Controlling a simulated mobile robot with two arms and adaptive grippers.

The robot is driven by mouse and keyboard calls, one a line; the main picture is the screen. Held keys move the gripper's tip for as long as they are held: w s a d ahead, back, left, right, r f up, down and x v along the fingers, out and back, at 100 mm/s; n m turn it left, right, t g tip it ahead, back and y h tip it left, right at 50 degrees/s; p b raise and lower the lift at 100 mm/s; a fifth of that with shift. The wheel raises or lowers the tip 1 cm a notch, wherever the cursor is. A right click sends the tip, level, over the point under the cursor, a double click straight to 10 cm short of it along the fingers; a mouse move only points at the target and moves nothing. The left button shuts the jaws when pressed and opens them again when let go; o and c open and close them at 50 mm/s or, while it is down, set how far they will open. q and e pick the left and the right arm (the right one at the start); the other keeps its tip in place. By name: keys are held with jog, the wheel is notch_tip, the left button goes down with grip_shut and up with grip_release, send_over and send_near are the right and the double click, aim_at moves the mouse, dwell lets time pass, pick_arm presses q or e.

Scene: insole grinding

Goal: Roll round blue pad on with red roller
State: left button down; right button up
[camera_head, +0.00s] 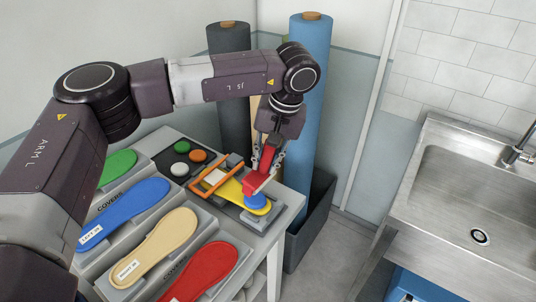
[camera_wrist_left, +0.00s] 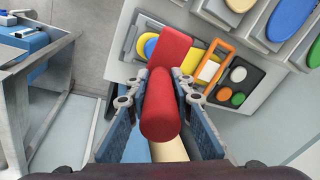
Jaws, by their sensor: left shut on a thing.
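My left gripper (camera_head: 268,165) is shut on the red handle of the red roller (camera_head: 254,184), above the near right end of a yellow insole (camera_head: 231,190). The round blue pad (camera_head: 257,202) is at that end of the insole, beside and partly under the roller head. I cannot tell whether the roller touches it. My right gripper is in neither view.
An orange frame (camera_head: 202,190) spans the insole. Behind it, a tray holds green, orange and white discs (camera_head: 179,169). Green, blue (camera_head: 125,212), tan and red covers lie at the left. Tall rolls (camera_head: 305,100) stand behind; a steel sink (camera_head: 470,190) is at right.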

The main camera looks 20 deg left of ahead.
aim_at(267, 175)
pick_arm(q)
jog(key=shift+s+f+b, duration=0.2)
jog(key=shift+f+b, duration=0.15)
jog(key=shift+f, duration=0.2)
jog(key=b+x, duration=0.2)
jog(key=x, duration=0.1)
jog(key=shift+s+d+f, duration=0.15)
jog(key=shift+d+f, duration=0.15)
jog(key=shift+d, duration=0.1)
jog(key=shift+f+b, duration=0.3)
jog(key=shift+f, duration=0.1)
jog(key=shift+f+b, duration=0.4)
jog(key=shift+f, duration=0.2)
jog(key=shift+a, duration=0.15)
jog(key=shift+w+a+f, duration=0.1)
jog(key=shift+w+a, duration=0.05)
jog(key=shift+a, duration=0.55)
jog(key=shift+w+a, duration=0.15)
jog(key=shift+a, duration=0.5)
